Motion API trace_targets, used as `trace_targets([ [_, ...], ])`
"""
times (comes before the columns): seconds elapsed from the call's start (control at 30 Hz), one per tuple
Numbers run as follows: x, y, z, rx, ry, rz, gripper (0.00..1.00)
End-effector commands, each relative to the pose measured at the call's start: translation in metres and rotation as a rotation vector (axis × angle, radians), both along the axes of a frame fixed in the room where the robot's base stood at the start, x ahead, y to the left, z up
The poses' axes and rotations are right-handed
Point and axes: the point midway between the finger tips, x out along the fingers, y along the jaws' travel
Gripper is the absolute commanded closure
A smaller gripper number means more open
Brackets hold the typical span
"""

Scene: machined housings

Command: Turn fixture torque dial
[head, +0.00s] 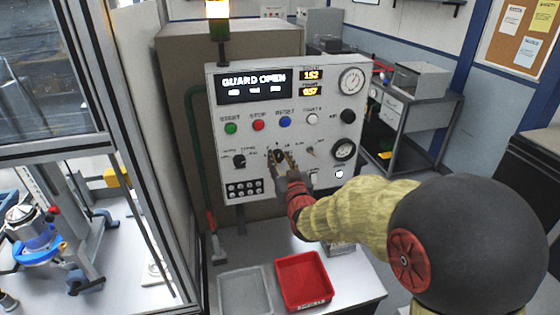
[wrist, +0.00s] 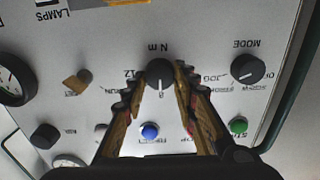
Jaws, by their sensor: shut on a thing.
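The torque dial (wrist: 160,72) is a round black knob marked "N m", seen upside down in the wrist view. Its white pointer line faces the bottom of that view, toward the buttons. A "12" mark shows just beside it. My gripper (wrist: 158,84) has its two brown-and-black fingers on either side of the dial, shut on it. In the head view my gripper (head: 284,164) is at the middle of the panel's lower half and mostly hides the dial. The control panel (head: 222,135) is light grey, and its display (head: 253,86) reads "GUARD OPEN".
The mode knob (wrist: 248,69) sits near the dial. A blue button (wrist: 150,131) and a green button (wrist: 239,126) lie near my fingers. A red tray (head: 303,300) and a grey tray (head: 244,290) stand on the bench below. A glazed enclosure is at left.

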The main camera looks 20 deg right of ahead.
Motion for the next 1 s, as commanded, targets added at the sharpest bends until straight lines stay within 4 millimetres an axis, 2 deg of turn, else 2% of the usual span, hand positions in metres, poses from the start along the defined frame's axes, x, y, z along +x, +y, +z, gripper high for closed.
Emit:
trace_targets([
  [0.27, 0.0001, -0.0006, -0.0029, 0.14, -0.004, 0.0, 0.97],
  [0.7, 0.0001, -0.0021, -0.0043, 0.505, -0.003, 0.0, 0.97],
  [1.0, 0.0002, -0.0026, -0.0031, 0.684, -0.001, 0.0, 0.97],
])
